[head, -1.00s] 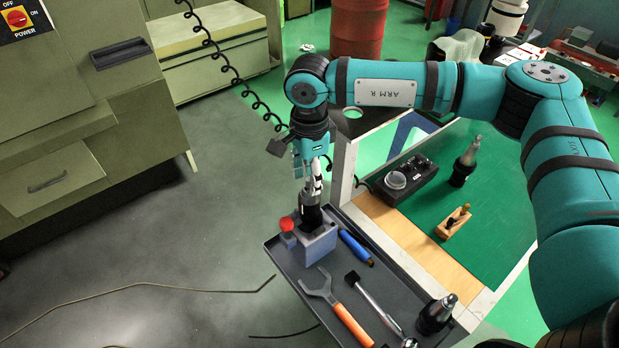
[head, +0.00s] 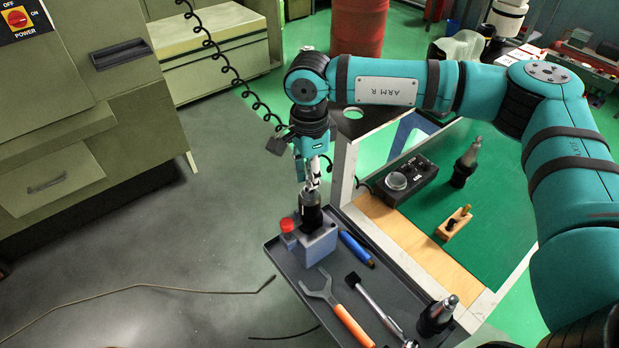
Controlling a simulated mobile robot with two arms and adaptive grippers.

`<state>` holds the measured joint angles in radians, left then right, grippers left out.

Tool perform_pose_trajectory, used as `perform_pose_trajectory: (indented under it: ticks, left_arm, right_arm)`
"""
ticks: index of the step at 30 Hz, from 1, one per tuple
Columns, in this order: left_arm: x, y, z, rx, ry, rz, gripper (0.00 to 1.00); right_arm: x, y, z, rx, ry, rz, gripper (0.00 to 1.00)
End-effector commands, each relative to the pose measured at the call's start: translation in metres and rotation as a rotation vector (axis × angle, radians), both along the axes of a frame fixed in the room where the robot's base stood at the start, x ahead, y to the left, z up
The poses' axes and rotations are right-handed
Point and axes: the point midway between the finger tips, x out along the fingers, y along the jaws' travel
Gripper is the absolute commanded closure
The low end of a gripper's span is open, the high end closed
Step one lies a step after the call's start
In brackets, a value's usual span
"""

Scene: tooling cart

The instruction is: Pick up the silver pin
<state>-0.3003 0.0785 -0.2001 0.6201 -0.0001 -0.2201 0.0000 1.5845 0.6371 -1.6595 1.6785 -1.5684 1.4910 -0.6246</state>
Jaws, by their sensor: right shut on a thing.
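My right gripper (head: 312,178) points down above a grey block (head: 318,246) at the far end of the tool tray. It is shut on the silver pin (head: 314,184), which shows as a small bright piece largely covered by the fingers. Directly below it, a black tool holder (head: 310,214) stands upright in the grey block. From this angle I cannot tell whether the pin's lower end touches the holder. My left gripper is not in view.
The dark tray (head: 283,262) holds a blue-handled tool (head: 356,248), an orange-handled wrench (head: 340,310), a ratchet (head: 376,305) and another black holder (head: 436,315). A red knob (head: 287,225) sits beside the block. A green-topped bench (head: 490,235) adjoins at right.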

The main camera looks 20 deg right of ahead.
Motion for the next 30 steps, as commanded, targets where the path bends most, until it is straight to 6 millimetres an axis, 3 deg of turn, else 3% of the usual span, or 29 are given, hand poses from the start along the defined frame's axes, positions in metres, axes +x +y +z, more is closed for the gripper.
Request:
perform_pose_trajectory:
  ticks: [7,21,30]
  left_arm:
    - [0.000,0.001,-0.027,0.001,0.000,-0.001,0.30]
    - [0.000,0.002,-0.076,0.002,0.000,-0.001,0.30]
    - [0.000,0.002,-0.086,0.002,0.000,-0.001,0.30]
  right_arm:
    - [0.001,0.001,0.028,0.003,-0.006,0.001,1.00]
    - [-0.120,-0.011,0.037,0.001,-0.004,0.004,1.00]
    - [-0.157,-0.014,0.044,0.001,-0.002,0.000,1.00]
